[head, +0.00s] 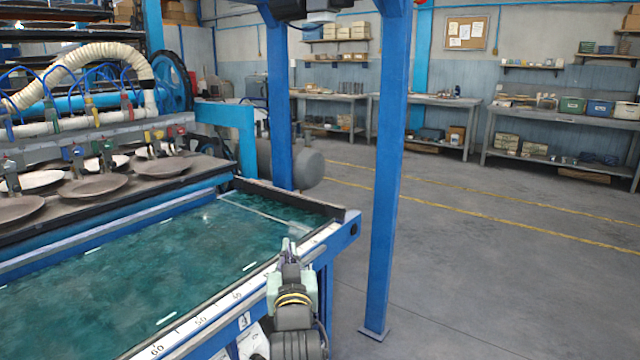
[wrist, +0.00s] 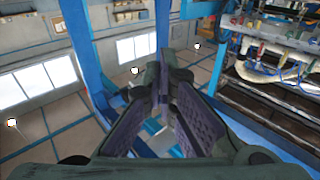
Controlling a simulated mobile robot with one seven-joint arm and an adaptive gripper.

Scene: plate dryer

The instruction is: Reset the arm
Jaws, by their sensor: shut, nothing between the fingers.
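My gripper (head: 290,246) is at the lower middle of the head view, beside the front rail of the green-topped machine bed (head: 150,285). Its fingers point away from the head camera, and it looks shut and empty. In the wrist view my gripper (wrist: 162,70) shows its two dark fingers close together at the tips, with nothing between them. The wrist view looks tilted or upside down, with windows and the machine behind the fingers.
A blue upright post (head: 386,180) stands just right of my gripper. Another blue post (head: 281,110) stands behind the bed. Several plates (head: 92,185) sit on the dryer at left. Workbenches (head: 560,125) line the far wall. The floor (head: 500,270) at right is clear.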

